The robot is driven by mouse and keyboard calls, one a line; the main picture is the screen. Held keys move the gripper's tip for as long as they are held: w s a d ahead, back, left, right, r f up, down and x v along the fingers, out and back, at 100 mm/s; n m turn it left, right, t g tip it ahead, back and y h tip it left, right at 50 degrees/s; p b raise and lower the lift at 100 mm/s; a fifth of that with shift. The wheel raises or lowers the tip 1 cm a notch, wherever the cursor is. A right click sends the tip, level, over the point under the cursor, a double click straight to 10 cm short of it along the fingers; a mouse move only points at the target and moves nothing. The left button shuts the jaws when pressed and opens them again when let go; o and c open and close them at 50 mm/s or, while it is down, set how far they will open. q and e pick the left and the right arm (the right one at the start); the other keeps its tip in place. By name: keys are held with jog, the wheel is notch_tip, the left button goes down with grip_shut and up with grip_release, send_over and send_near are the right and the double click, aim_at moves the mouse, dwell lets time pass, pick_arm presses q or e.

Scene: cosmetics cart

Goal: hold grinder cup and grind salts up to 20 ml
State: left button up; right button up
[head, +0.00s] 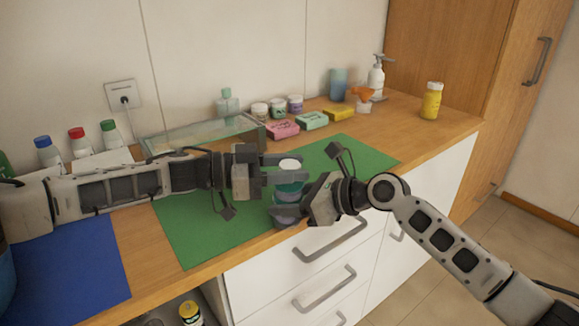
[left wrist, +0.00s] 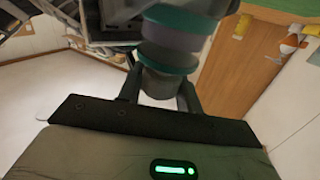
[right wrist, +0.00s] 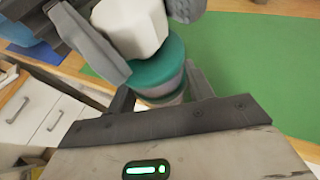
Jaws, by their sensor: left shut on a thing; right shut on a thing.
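The grinder (head: 289,188) stands upright over the front edge of the green mat, with a pale top, teal bands and a purplish-grey middle. My left gripper (head: 288,169) comes in from the left and is shut around its pale top. My right gripper (head: 297,206) is shut around the lower cup part, just below the left one. In the right wrist view the pale faceted top (right wrist: 130,25) sits above a teal band (right wrist: 158,65). In the left wrist view the banded body (left wrist: 170,45) is partly hidden. The salt level cannot be seen.
The green mat (head: 195,235) and blue mat (head: 80,265) lie on the wooden counter. Jars (head: 278,107), soap-like boxes (head: 282,129), a pump bottle (head: 376,77) and a yellow bottle (head: 431,100) stand behind. Capped bottles (head: 80,142) stand at left. White drawers (head: 340,255) are below.

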pick_arm(q)
jog(key=shift+s+d+f+m+g, duration=0.15)
jog(key=shift+m+g, duration=0.45)
jog(key=shift+g, duration=0.3)
jog(key=o, duration=1)
jog(key=a, duration=1.2)
jog(key=shift+s+r, duration=0.4)
jog(key=shift+s, duration=0.05)
